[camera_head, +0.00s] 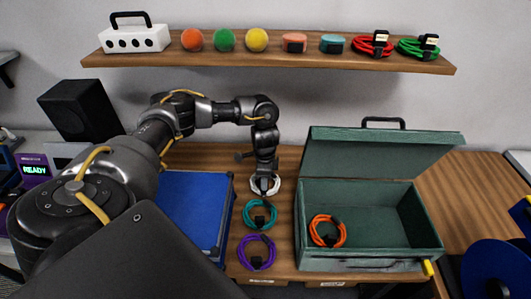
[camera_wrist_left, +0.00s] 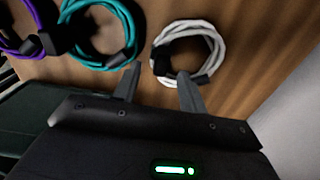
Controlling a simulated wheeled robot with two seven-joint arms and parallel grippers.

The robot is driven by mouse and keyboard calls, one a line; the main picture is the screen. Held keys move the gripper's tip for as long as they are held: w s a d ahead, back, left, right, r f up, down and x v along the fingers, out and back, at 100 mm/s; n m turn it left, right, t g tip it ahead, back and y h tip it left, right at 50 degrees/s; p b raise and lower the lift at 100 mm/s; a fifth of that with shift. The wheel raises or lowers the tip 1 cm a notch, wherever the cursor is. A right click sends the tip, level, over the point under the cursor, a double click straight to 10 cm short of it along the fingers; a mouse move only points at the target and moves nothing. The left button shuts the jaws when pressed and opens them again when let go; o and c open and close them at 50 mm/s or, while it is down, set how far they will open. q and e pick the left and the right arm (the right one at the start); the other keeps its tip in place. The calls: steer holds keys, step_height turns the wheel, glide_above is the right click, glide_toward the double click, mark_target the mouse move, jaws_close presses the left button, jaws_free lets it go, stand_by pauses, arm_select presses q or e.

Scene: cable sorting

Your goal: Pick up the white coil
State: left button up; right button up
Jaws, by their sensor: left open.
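The white coil (camera_head: 262,189) lies on the wooden table, at the back of a row of coils, partly hidden by my left gripper in the head view. In the left wrist view the white coil (camera_wrist_left: 216,42) is a ring with a black clip, lying just ahead of the fingertips. My left gripper (camera_head: 264,176) points down over the white coil. In the left wrist view the left gripper (camera_wrist_left: 158,80) has its two fingers spread, with nothing between them. My right gripper is not in view.
A teal coil (camera_head: 260,214) and a purple coil (camera_head: 256,252) lie in front of the white one. A blue case (camera_head: 190,210) is left; an open green toolbox (camera_head: 330,192) holding an orange coil (camera_head: 327,231) is right. A shelf (camera_head: 270,64) runs above.

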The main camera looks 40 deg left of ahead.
arm_select(q)
step_height(320, 180, down, 5)
steer(key=shift+a+r+p, duration=0.15)
steer(key=shift+p, duration=0.4)
jaws_close()
